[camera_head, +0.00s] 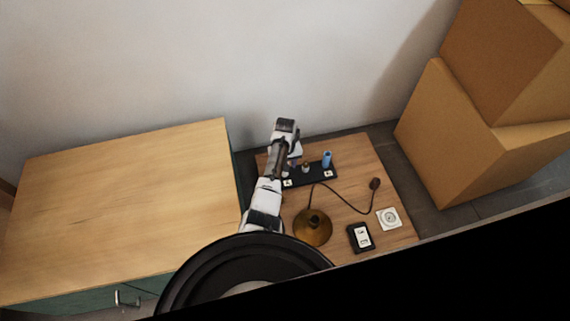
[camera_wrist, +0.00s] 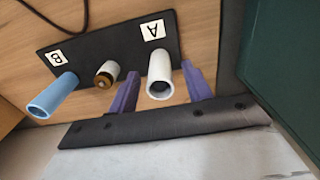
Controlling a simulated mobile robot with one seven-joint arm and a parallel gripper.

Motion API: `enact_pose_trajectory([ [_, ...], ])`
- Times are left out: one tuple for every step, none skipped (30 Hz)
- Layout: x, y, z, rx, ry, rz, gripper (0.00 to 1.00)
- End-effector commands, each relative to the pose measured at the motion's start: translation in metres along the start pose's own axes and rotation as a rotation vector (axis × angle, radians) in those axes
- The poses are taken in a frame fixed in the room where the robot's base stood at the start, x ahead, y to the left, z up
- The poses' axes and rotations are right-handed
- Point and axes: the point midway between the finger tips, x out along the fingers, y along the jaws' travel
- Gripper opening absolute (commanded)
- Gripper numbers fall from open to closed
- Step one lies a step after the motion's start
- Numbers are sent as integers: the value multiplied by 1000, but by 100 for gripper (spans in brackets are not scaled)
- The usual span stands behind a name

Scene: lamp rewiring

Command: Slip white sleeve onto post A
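The white sleeve (camera_wrist: 159,72) stands upright by the A label (camera_wrist: 153,30) on a black board (camera_wrist: 88,48), its open end towards the wrist camera. Its inside is dark, so I cannot see post A within it. My gripper (camera_wrist: 160,84) is open, with one purple finger on each side of the white sleeve and a small gap showing on both sides. In the head view my gripper (camera_head: 292,152) is over the left end of the board (camera_head: 312,179) and hides the sleeve.
A blue sleeve (camera_wrist: 54,97) stands by the B label (camera_wrist: 56,57). A short white and brass piece (camera_wrist: 106,74) stands between the sleeves. A brass lamp base (camera_head: 312,230), cord, white outlet (camera_head: 389,218) and black switch box (camera_head: 361,237) are nearby. A cabinet (camera_head: 130,210) stands left.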

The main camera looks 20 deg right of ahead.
Motion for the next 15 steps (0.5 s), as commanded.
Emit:
enact_pose_trajectory([
  [0,0,0,0,0,0,49],
  [0,0,0,0,0,0,49],
  [0,0,0,0,0,0,49],
  [0,0,0,0,0,0,49],
  [0,0,0,0,0,0,49],
  [0,0,0,0,0,0,49],
  [-1,0,0,0,0,0,49],
  [-2,0,0,0,1,0,49],
  [-5,0,0,0,1,1,49],
  [-8,0,0,0,2,1,49],
  [-12,0,0,0,1,1,49],
  [-18,0,0,0,1,1,49],
  [-24,1,0,1,2,2,49],
  [-30,1,0,0,2,2,49],
  [-39,1,0,0,2,2,49],
])
